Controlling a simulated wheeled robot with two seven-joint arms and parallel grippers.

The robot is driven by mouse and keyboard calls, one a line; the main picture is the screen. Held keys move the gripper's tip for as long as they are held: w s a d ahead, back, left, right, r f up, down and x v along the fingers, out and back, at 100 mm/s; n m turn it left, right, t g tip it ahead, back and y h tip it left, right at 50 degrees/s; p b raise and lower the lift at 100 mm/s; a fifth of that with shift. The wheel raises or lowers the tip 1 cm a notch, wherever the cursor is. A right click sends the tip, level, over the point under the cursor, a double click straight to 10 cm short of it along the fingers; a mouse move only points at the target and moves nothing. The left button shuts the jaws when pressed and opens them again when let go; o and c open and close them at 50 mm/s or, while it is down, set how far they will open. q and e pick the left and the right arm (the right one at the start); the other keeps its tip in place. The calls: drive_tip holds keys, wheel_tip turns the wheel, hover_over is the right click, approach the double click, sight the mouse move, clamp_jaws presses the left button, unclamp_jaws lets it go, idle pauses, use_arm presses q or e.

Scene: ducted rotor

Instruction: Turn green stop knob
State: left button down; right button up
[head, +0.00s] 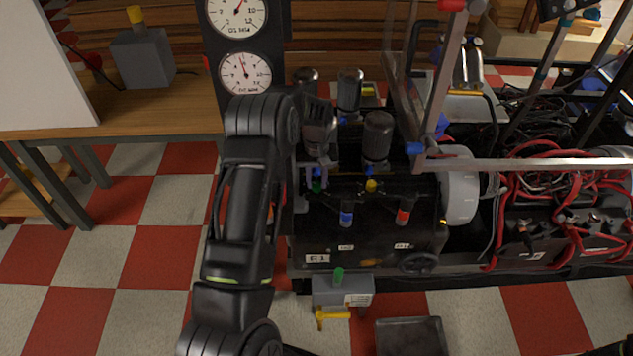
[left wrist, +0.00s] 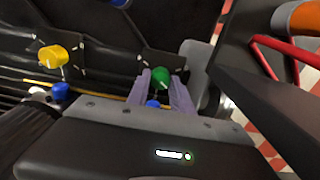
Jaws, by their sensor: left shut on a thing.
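My left gripper (head: 316,178) reaches down to the front of the black machine (head: 375,225) and is shut on a small green knob (head: 317,187). In the left wrist view, the round green knob (left wrist: 161,77) sits between the tips of the two pale purple fingers (left wrist: 160,92). A small blue part (left wrist: 153,104) shows between the fingers, closer to the palm. The fingers partly hide the knob's base. My right gripper is not in view.
On the machine front are a yellow knob (head: 371,185), a blue knob (head: 346,217) and a red knob (head: 403,215). A grey box (head: 343,294) with another green knob (head: 338,276) and a yellow handle (head: 331,316) stands below. Dark cylinders (head: 377,136) rise behind.

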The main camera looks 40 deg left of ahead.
sight(317, 184)
use_arm(q)
drive_tip(key=m, duration=0.5)
drive_tip(key=shift+m+b, duration=0.3)
drive_tip(key=shift+b, duration=0.05)
drive_tip(key=m, duration=0.4)
drive_tip(key=shift+m, duration=0.4)
drive_tip(key=c, duration=1.1)
unclamp_jaws()
drive_tip(key=shift+r+p, duration=0.4)
drive_tip(key=shift+r, duration=3.5)
